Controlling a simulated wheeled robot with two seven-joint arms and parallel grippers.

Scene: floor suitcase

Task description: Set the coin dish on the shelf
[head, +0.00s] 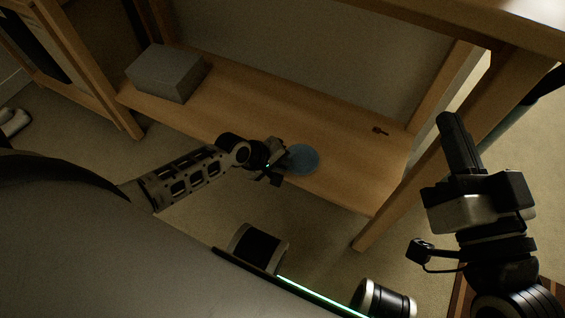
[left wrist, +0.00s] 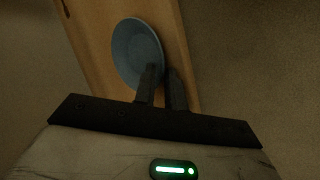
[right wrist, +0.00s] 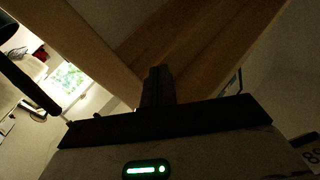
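The coin dish (head: 303,159) is a round, shallow blue-grey dish. It appears to lie flat near the front edge of the lower wooden shelf (head: 340,130). My left gripper (head: 281,155) is at the dish's left side in the head view. In the left wrist view the dish (left wrist: 135,50) is beyond the fingers. One finger overlaps its inside and the other is just outside its rim, with a narrow gap between the fingers (left wrist: 162,85). Whether either finger touches the rim is unclear. My right gripper (head: 455,140) is shut and empty, away to the right; its fingers (right wrist: 158,85) are together.
A grey box (head: 167,73) stands at the shelf's left end. A small brown item (head: 380,131) lies toward its right end. Wooden legs and an upper board frame the shelf. The middle of the shelf is clear.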

